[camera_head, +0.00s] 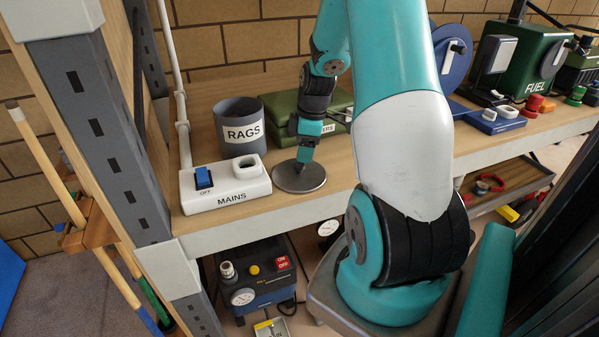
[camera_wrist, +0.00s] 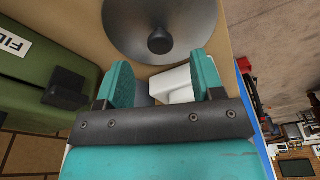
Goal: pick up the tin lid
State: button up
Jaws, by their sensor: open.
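The tin lid (camera_head: 288,184) is a flat dark grey disc lying on the wooden bench top, near its front edge. In the wrist view, the tin lid (camera_wrist: 190,22) fills the top middle, with a round knob at its centre. My gripper (camera_head: 304,158) points down over the lid in the head view and hides part of it, including most of the knob. In the wrist view, my gripper (camera_wrist: 163,76) has its two teal fingers apart with nothing held between them. The knob shows beyond the fingertips, roughly in line with the gap.
The white MAINS switch box (camera_head: 228,186) stands close left of the lid, with the grey RAGS pot (camera_head: 239,122) behind it. A green case (camera_head: 284,112) lies behind my gripper. A blue-and-white device (camera_head: 492,121) and the green FUEL machine (camera_head: 521,62) stand to the right.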

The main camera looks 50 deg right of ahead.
aim_at(299, 164)
jog(key=f, duration=0.1)
jog(key=f+p, duration=0.1)
jog(key=f, duration=0.1)
jog(key=w+f, duration=0.1)
jog(key=shift+a+f+p, duration=0.35)
jog(key=shift+f, duration=0.05)
jog(key=c, duration=1)
